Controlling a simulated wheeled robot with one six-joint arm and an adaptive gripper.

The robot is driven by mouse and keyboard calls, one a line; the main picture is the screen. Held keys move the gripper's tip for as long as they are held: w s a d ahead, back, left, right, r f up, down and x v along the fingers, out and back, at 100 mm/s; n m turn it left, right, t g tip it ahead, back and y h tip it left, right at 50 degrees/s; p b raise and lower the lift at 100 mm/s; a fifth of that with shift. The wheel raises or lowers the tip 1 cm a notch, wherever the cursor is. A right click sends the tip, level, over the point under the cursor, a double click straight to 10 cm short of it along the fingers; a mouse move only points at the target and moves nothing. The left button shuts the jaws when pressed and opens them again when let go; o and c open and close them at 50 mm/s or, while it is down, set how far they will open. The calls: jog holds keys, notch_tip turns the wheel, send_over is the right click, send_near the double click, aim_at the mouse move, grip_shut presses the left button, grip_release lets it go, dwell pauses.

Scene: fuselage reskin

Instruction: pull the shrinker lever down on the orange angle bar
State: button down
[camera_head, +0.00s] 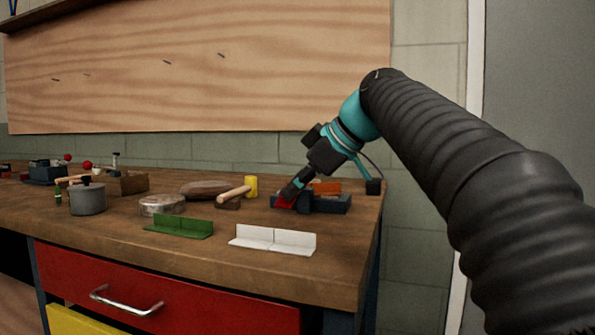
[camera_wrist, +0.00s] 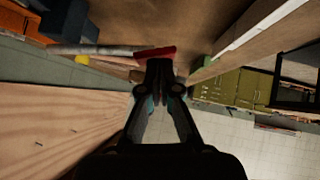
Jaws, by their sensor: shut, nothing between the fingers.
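The shrinker (camera_head: 325,204) is a low dark block tool at the right end of the workbench. The orange angle bar (camera_head: 327,187) sits at its back, partly hidden by my arm. In the wrist view, the shrinker's lever is a grey rod (camera_wrist: 100,50) ending in a red grip (camera_wrist: 155,53). The red grip also shows low at the shrinker's left in the head view (camera_head: 284,203). My gripper (camera_head: 291,195) is shut and empty, angled down at the red grip. In the wrist view its closed fingertips (camera_wrist: 160,66) are right against or just over the grip; contact is not certain.
A white angle piece (camera_head: 273,240) and a green one (camera_head: 180,227) lie near the front edge. A mallet (camera_head: 234,195), yellow cylinder (camera_head: 251,186), round tin (camera_head: 162,205) and grey pot (camera_head: 87,199) stand left. A wooden panel (camera_head: 200,65) is behind.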

jog(key=shift+s+f+b, duration=0.1)
jog(key=shift+f+b, duration=0.2)
jog(key=shift+f, duration=0.6)
jog(key=s+d+r+p, duration=0.4)
jog(key=s+r, duration=0.3)
jog(key=r, duration=0.4)
jog(key=shift+d+p, duration=0.4)
jog(key=shift+d, duration=0.1)
